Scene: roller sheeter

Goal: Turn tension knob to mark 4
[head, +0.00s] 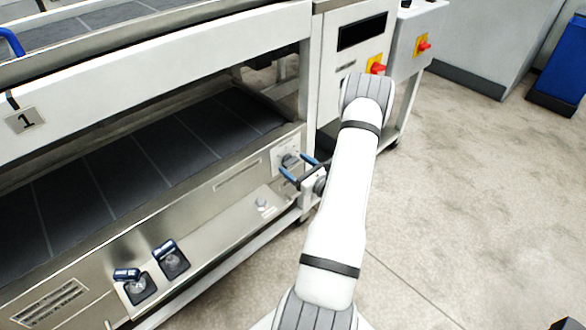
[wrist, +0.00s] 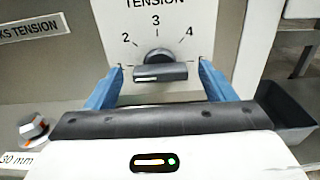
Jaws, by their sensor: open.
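The tension knob (wrist: 165,72) is a dark grip bar on a round base, on a white dial plate (wrist: 120,22) marked TENSION with 2, 3 and 4 showing. Its bar lies about level, with a white line on its left half, pointing left, below the 2 rather than at the 4. In the head view the knob (head: 289,160) is on the machine's front panel, partly behind my fingers. My gripper (head: 297,165) is open, its blue fingers on either side of the knob. In the wrist view my gripper (wrist: 159,75) shows a small gap at each side.
A smaller knob (wrist: 35,127) with an orange mark is at lower left of the wrist view. A dark open bin (wrist: 283,120) is at right. Two dark switches (head: 171,260) are lower on the panel. A red switch (head: 377,67) stands behind my arm.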

